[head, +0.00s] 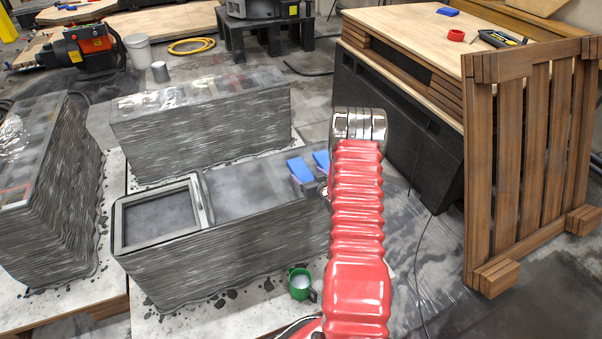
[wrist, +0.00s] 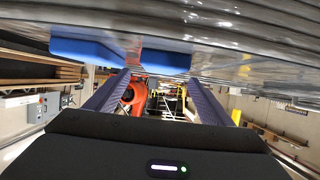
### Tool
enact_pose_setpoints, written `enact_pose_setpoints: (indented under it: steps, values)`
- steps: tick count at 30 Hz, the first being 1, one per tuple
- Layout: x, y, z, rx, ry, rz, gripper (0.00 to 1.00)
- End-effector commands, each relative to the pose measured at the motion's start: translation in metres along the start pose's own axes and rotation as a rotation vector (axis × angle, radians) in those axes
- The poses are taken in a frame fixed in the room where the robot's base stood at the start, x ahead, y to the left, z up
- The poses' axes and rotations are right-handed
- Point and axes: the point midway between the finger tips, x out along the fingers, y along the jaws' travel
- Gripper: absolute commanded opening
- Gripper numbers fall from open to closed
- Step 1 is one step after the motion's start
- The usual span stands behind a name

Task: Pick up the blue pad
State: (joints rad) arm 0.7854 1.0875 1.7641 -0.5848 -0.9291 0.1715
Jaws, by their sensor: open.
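Two bright blue pads, one nearer (head: 300,170) and one farther (head: 321,159), show beside my arm at the right end of the front printed block (head: 255,188). In the wrist view, one blue pad (wrist: 82,48) is at upper left and the other blue pad (wrist: 165,61) is at upper middle, just beyond the fingertips. My gripper (wrist: 158,76) is open, with its two purple fingers apart and nothing held between them. A third blue pad (head: 447,11) lies on the wooden bench top. My red arm hides part of the front block's right end in the head view.
Another printed block (head: 200,120) stands behind, and one (head: 45,190) at left. A green mug (head: 300,284) stands in front of the front block. The wooden bench (head: 420,40) holds a red ring (head: 456,35); a slatted wooden frame (head: 530,150) stands at right.

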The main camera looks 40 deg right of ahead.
Motion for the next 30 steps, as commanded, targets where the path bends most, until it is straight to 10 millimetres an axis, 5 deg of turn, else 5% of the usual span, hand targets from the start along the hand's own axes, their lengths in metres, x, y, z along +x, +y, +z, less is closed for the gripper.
enact_pose_setpoints:
  steps: [15,30]
  values:
    - [0.049,-0.003,0.005,-0.001,0.0,-0.001,0.75]
    - [0.051,-0.002,0.005,0.0,0.0,0.0,0.75]
